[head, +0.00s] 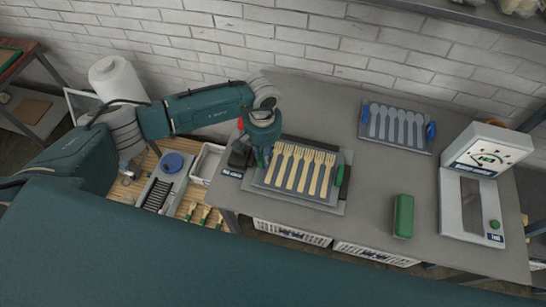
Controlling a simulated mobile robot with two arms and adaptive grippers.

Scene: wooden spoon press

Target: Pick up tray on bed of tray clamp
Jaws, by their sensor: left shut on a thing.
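The tray (331,190) is dark grey and holds a row of several pale wooden forks (297,172). It lies over the grey bed of the tray clamp (322,208) on the grey table, with a green grip (340,176) at its right end. My left gripper (264,158) is at the tray's left end, its fingers shut there. The wrist hides most of the grasp. From this height I cannot tell whether the tray touches the bed. My right gripper is not in view.
A second tray (397,127) with spoon shapes and blue grips lies at the back. A green block (403,216) and a white machine with a dial (473,190) stand to the right. The middle of the table (375,185) is clear. A brick wall runs behind.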

